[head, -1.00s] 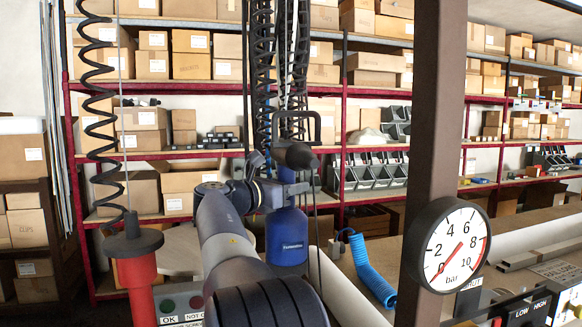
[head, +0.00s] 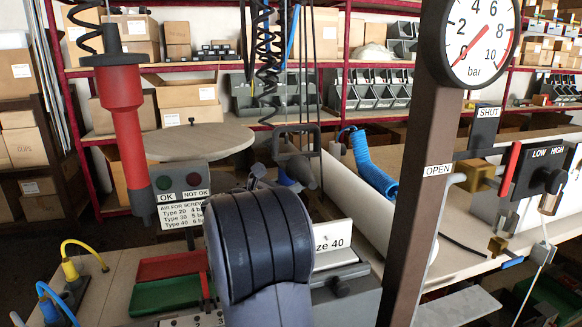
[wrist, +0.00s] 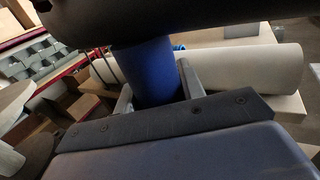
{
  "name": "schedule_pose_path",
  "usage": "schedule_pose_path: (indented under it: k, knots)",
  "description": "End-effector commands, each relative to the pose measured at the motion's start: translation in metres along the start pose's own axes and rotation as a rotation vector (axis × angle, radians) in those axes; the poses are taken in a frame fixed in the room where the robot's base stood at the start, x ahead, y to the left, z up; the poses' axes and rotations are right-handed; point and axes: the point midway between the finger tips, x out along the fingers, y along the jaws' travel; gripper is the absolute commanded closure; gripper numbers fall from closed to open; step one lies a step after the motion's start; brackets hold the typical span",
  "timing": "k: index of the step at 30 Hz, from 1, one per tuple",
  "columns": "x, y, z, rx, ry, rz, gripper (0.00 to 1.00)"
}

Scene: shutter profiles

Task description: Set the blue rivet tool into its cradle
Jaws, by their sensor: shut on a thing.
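The blue rivet tool (wrist: 148,72) shows in the wrist view as a blue cylinder between the two grey fingers of my gripper (wrist: 157,90), which is shut on it. A dark part of the tool crosses the top of that view. In the head view my arm hides most of the tool; its dark head and hanging bail (head: 298,143) show above the arm. A grey block (head: 345,292) with a card ending in "ze 40" stands on the bench, partly behind my arm. I cannot tell whether it is the cradle.
A red tool (head: 124,120) hangs at the left. A brown post (head: 420,190) with a pressure gauge (head: 480,38) stands right of my arm. A white roll (head: 375,195) lies behind. Red (head: 172,266) and green (head: 165,294) trays and an OK/NOT OK box (head: 180,192) are on the left.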

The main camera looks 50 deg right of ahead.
Motion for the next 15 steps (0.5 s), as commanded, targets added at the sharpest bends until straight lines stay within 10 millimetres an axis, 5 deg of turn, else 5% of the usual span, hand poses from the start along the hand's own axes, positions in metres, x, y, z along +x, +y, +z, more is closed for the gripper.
schedule_pose_path:
  k: [1, 6, 15]
  knots:
    - [0.0, 0.0, -0.022, -0.005, 0.004, -0.002, 1.0]
    - [0.0, 0.0, -0.054, -0.005, 0.004, -0.001, 1.0]
    - [0.0, 0.0, -0.075, -0.002, 0.003, -0.001, 1.0]
